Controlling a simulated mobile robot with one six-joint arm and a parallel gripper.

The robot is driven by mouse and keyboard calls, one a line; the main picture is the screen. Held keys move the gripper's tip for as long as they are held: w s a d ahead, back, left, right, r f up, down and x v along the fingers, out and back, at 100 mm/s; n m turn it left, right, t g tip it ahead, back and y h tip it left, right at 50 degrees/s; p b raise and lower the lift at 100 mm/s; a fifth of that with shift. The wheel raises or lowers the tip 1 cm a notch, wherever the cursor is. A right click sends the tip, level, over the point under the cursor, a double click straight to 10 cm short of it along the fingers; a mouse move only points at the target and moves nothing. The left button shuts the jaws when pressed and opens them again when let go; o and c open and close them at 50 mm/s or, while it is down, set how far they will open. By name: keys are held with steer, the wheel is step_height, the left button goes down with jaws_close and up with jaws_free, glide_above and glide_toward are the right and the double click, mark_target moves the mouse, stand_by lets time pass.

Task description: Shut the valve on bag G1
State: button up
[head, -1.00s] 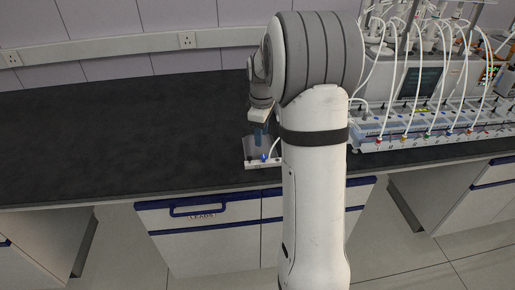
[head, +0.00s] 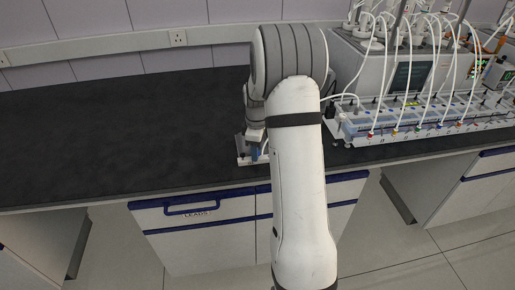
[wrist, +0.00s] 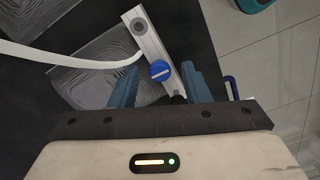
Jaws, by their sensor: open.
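In the wrist view a blue round valve knob (wrist: 160,70) with a pale slot mark sits on a narrow light metal bar (wrist: 138,26). A white tube (wrist: 75,61) runs to the bar beside the knob. Clear, ridged bag-like panels (wrist: 98,38) lie left of the bar; no G1 label is readable. My gripper (wrist: 158,67) is open, its blue fingers on either side of the knob; contact cannot be told. In the head view my gripper (head: 253,148) is low at the small bag holder (head: 241,159) near the bench's front edge, and my arm hides much of it.
The dark bench (head: 110,125) is clear on the left. At right a long rack (head: 425,128) with several coloured valves and white tubes stands before grey reactor equipment (head: 385,72). A drawer with a blue handle (head: 192,208) is below the front edge.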

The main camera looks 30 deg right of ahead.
steer(key=shift+c, duration=0.2)
jaws_close()
steer(key=shift+m, duration=0.3)
steer(key=m+b, duration=0.1)
steer(key=m, duration=0.7)
steer(key=shift+m+b, duration=0.4)
steer(key=m, duration=0.4)
steer(key=shift+m+b, duration=0.3)
steer(key=shift+m, duration=2)
